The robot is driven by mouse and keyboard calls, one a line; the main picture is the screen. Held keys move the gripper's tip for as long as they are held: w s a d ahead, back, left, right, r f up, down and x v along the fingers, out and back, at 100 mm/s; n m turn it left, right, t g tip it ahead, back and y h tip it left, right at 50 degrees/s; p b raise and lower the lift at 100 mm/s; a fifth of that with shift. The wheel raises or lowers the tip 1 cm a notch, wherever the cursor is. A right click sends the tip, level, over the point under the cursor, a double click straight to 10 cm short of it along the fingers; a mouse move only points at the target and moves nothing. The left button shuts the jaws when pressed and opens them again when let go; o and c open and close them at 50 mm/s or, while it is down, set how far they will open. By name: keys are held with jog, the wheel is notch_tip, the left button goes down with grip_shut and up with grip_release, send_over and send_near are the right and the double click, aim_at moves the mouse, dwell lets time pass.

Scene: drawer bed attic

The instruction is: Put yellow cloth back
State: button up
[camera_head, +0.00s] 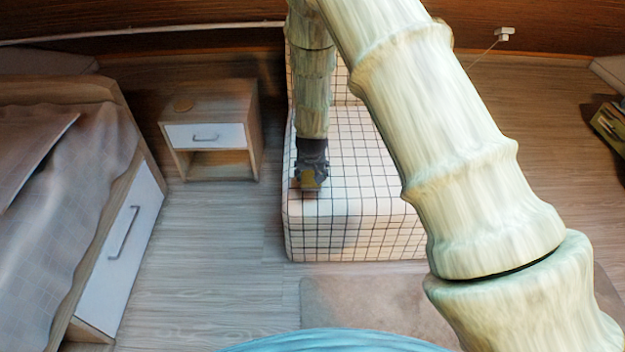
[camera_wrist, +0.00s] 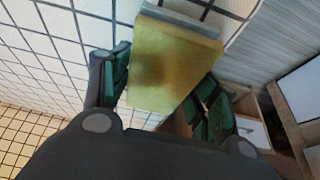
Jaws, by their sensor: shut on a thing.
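The yellow cloth (camera_wrist: 172,62) is a flat, block-like yellow piece with a grey strip along its far edge in the wrist view. My gripper (camera_wrist: 163,92) is shut on it, with one dark green-padded finger on each side. In the head view my gripper (camera_head: 311,172) points down over the front left part of the white grid-patterned seat (camera_head: 360,150). Only a small yellowish bit of the cloth (camera_head: 310,183) shows there at the fingertips. I cannot tell whether the cloth touches the seat.
A wooden nightstand (camera_head: 247,120) with a shut white drawer (camera_head: 205,136) and an open lower shelf stands left of the seat. A bed (camera_head: 60,180) with a white drawer front is at far left. Bare floor (camera_head: 220,240) lies between.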

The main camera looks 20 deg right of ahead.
jog(key=shift+w+d, duration=0.35)
jog(key=shift+f+b, duration=0.75)
jog(key=shift+f, duration=1)
jog(key=shift+f, duration=0.15)
jog(key=o, duration=1.1)
jog(key=p+v, duration=0.3)
jog(key=v, duration=0.9)
jog(key=s+d+f+g, duration=0.1)
jog(key=s+d+f, duration=0.1)
jog(key=s+f, duration=0.9)
jog(key=s+f+n+g, duration=0.1)
jog(key=s+f, duration=0.2)
jog(key=s, duration=0.8)
jog(key=s+f+n+g, duration=0.1)
jog(key=s+f, duration=0.2)
jog(key=s, duration=0.8)
jog(key=s+f+g+y, duration=0.1)
jog(key=s+f, duration=0.2)
jog(key=s, duration=0.8)
jog(key=shift+a+n, duration=0.4)
